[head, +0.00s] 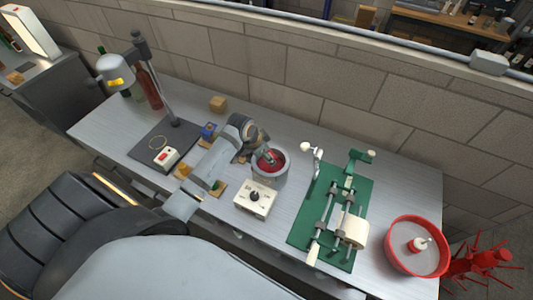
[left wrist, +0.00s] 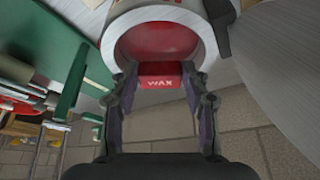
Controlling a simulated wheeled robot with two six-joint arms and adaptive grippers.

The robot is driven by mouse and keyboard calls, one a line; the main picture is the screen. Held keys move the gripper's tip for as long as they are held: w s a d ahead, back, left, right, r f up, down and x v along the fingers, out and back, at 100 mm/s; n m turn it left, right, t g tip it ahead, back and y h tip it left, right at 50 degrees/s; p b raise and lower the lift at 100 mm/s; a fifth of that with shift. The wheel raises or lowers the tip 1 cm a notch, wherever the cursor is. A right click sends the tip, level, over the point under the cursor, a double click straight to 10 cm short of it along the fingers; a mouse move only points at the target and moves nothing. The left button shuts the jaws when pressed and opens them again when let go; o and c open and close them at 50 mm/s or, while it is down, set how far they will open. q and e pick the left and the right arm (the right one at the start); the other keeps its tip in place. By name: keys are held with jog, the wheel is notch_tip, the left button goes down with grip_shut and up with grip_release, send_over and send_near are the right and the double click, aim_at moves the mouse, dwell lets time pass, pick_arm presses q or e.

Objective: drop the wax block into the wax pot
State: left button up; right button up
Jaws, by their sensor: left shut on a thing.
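The wax pot (head: 283,174) is a round grey pot with a red inside, standing mid-table behind a white control box with a black knob (head: 254,198). My left gripper (head: 268,156) is over the pot's mouth, pointing down. In the left wrist view, the gripper (left wrist: 160,82) is shut on the red wax block (left wrist: 160,75), which is marked "WAX". The pot's pale rim (left wrist: 207,45) and red interior lie just beyond the block. I cannot tell how far the block is above the wax. My right gripper is in neither view.
A green bench device with levers (head: 330,215) stands right of the pot. A red bowl (head: 390,250) is at the right end, beside a red bottle tree (head: 480,262). A lamp (head: 115,72) and bottles stand at the left. Small blocks (head: 217,103) lie near my left arm.

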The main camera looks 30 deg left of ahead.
pick_arm(q)
jog(key=o, duration=0.9)
jog(key=shift+o, duration=0.6)
jog(key=v, duration=1.2)
